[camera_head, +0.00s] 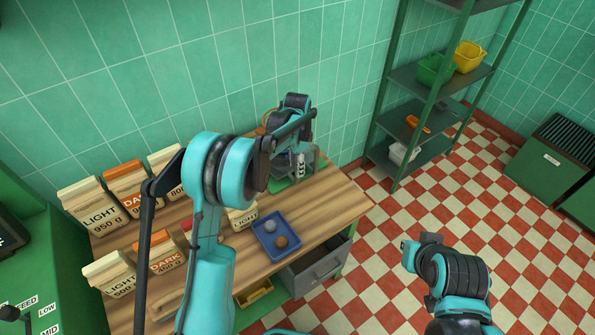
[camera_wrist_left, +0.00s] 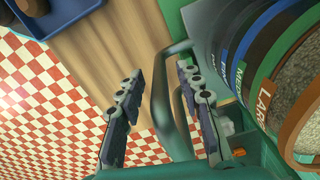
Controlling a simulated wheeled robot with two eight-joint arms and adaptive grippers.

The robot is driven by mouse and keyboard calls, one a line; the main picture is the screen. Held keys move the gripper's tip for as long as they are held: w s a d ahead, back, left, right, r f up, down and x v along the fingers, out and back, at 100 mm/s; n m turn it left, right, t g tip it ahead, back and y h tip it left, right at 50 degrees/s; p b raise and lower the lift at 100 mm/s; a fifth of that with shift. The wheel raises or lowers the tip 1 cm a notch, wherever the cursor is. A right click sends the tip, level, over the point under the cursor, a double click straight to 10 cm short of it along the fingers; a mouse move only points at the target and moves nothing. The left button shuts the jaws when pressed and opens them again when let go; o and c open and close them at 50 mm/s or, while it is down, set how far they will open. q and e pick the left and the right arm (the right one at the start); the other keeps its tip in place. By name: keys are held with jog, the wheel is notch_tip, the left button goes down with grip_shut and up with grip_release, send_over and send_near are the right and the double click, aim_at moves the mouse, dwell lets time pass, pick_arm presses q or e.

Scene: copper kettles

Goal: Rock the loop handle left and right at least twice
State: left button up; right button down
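The loop handle (camera_wrist_left: 158,82) is a bent grey tube in the left wrist view. It stands out from a green device with a banded drum (camera_wrist_left: 250,70) lettered "MEDIUM" and "LARGE". My left gripper (camera_wrist_left: 160,76) is open, with one finger on each side of the loop. The loop looks nearer the right finger; I cannot tell whether they touch. In the head view, my left gripper (camera_head: 300,163) is small beside the green device (camera_head: 284,182) at the bench's far end, and the handle is hidden.
Light and dark bags (camera_head: 95,212) stand on the wooden bench (camera_head: 330,200). A blue tray (camera_head: 290,229) holds two round things. A grey drawer (camera_head: 315,268) stands open below. A green shelf rack (camera_head: 415,82) is behind on the right.

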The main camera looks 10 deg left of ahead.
pick_arm(q)
notch_tip(320, 180, down, 2)
jog(key=shift+w+d+f, duration=0.1)
jog(key=shift+f, duration=0.15)
grip_shut()
jog(key=shift+s+a+f+t+h+b, duration=0.3)
jog(key=shift+s+a+t+h+b, duration=0.1)
jog(key=shift+s+t+h+b, duration=0.15)
jog(key=shift+w, duration=0.1)
grip_release()
